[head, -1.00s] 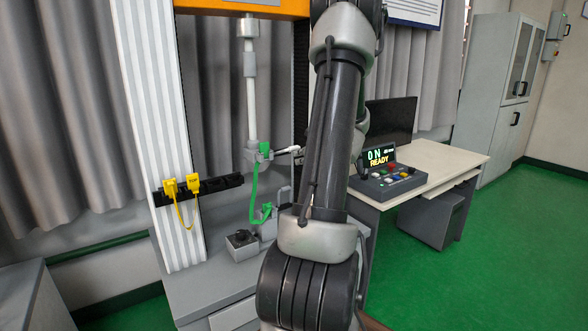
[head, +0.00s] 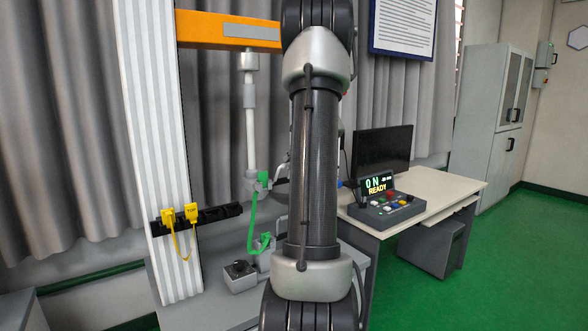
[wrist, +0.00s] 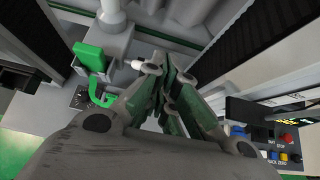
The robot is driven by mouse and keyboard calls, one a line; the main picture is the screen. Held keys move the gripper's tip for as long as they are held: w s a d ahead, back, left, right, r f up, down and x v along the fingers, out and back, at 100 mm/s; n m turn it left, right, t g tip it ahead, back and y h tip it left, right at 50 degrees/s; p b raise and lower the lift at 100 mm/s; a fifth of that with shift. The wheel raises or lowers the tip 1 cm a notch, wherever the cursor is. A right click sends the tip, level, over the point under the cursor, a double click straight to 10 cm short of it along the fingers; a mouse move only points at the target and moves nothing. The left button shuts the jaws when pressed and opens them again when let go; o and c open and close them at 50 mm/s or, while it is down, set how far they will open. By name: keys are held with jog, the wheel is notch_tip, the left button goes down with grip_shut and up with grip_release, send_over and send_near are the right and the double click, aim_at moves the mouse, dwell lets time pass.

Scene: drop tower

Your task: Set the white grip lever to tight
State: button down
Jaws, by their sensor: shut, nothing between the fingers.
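The white grip lever (wrist: 139,65) shows in the wrist view as a short pale rod beside the upper grip, just left of my gripper's fingers. Whether they touch is unclear. In the head view, a small part of the lever (head: 281,172) shows beside my arm; its tip is hidden. The upper grip, with a green part (head: 264,178), hangs under the white rod (head: 250,125). My gripper (wrist: 170,72) is shut and empty, its fingers together in the wrist view. My arm hides it in the head view.
A green curved strap (head: 254,222) runs down to the lower grip. A small knob box (head: 240,276) stands on the machine base. A control box (head: 387,208) reading ON, READY sits on the desk at right.

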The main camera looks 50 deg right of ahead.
jog(key=shift+w+d+r, duration=0.15)
jog(key=shift+w+r, duration=0.2)
jog(key=shift+w, duration=0.15)
jog(key=shift+w+d+r, duration=0.2)
jog(key=shift+w+r, duration=0.15)
jog(key=shift+w, duration=0.35)
jog(key=shift+s, duration=0.15)
dwell(0.4)
